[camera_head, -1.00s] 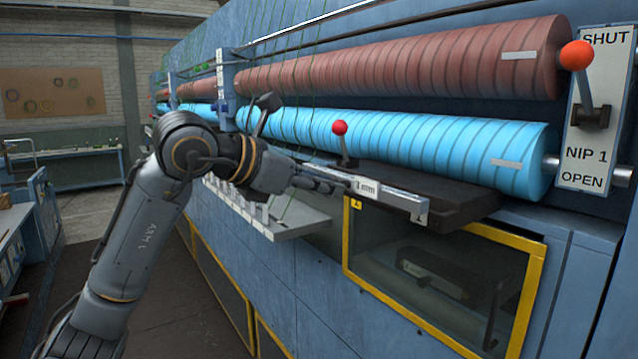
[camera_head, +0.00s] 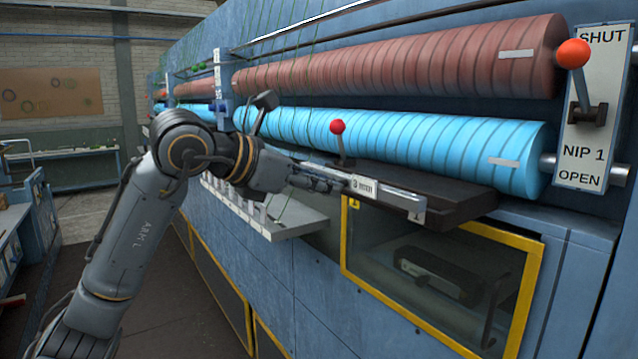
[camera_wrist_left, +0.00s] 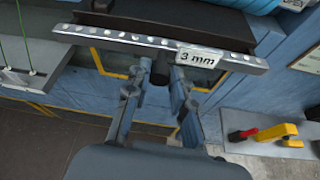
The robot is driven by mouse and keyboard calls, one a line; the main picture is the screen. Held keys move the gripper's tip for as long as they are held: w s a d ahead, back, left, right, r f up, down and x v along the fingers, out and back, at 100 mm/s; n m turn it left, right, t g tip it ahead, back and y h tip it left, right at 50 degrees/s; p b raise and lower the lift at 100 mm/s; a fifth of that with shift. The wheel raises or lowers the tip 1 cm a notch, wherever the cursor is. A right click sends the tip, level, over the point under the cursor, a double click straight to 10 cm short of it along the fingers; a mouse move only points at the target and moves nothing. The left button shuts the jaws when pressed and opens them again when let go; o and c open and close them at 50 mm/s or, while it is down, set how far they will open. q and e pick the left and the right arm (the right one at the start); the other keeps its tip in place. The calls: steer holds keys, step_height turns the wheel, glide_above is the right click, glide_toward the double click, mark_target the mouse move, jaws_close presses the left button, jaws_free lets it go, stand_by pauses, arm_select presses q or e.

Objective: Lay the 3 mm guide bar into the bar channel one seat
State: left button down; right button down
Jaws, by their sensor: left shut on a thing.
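My left gripper (camera_head: 335,181) is shut on the guide bar, gripping a dark stub (camera_wrist_left: 161,74) between its fingers in the wrist view. The guide bar (camera_head: 400,199) is a slim silvery bar with a label that reads "3 mm" in the left wrist view (camera_wrist_left: 120,37). A row of bright spots runs along it. It lies level along the front edge of a dark block (camera_head: 450,196) below the blue roller. I cannot tell whether it touches the block, and I cannot make out the channel seat. My right gripper is not in view.
A red-knobbed lever (camera_head: 338,127) stands behind the bar. A light rack shelf (camera_head: 290,224) is left of it. A yellow-framed window (camera_head: 440,280) is below. The blue roller (camera_head: 400,145) and an orange-knobbed nip lever (camera_head: 573,54) are above. A yellow handle (camera_wrist_left: 275,131) shows in the wrist view.

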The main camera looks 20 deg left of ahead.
mark_target(347, 178)
arm_select(q)
steer(key=shift+w+d+r, duration=0.1)
steer(key=shift+w+d, duration=0.05)
stand_by(0.3)
steer(key=shift+w+d+p, duration=0.3)
steer(key=shift+w+d, duration=0.1)
steer(key=shift+w, duration=0.1)
steer(key=shift+w+d+p, duration=0.3)
steer(key=shift+w+d, duration=0.2)
steer(key=shift+w, duration=0.2)
steer(key=shift+w+d+p, duration=0.25)
steer(key=shift+w+d, duration=0.25)
steer(key=shift+w, duration=0.15)
steer(key=shift+f+b, duration=0.95)
steer(key=shift+f, duration=0.1)
steer(key=c, duration=1.1)
jaws_free()
steer(key=shift+o, duration=0.2)
steer(key=shift+s, duration=0.1)
